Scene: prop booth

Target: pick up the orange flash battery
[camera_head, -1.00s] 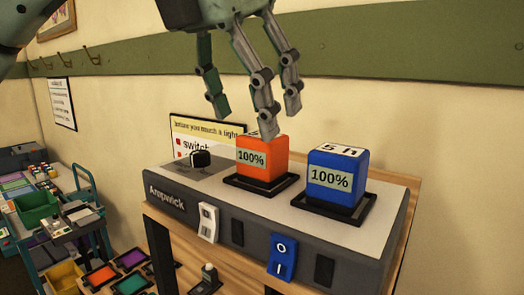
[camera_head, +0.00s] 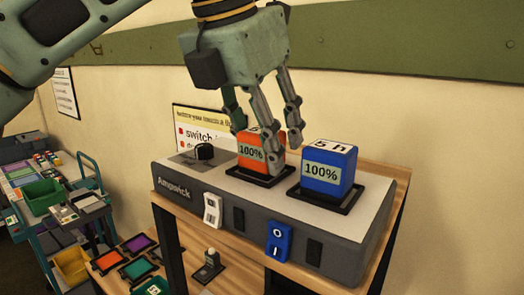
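The orange flash battery (camera_head: 250,154), a cube with a "100%" label, sits upright in a black-rimmed bay on the grey Ampwick charger (camera_head: 345,232). My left gripper (camera_head: 262,140) points down over it. Its fingers are spread, with some in front of and to the right of the battery and one at its back left. They partly hide the battery's top and right side. I cannot tell whether they touch it. The gripper looks open. My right gripper is not in view.
A blue battery (camera_head: 323,172) stands in the bay close to the right. The charger's front has a white switch (camera_head: 212,210) and a blue switch (camera_head: 278,241). A black knob (camera_head: 204,151) is on its left. A sign (camera_head: 200,126) stands behind. A cart (camera_head: 90,175) is at left.

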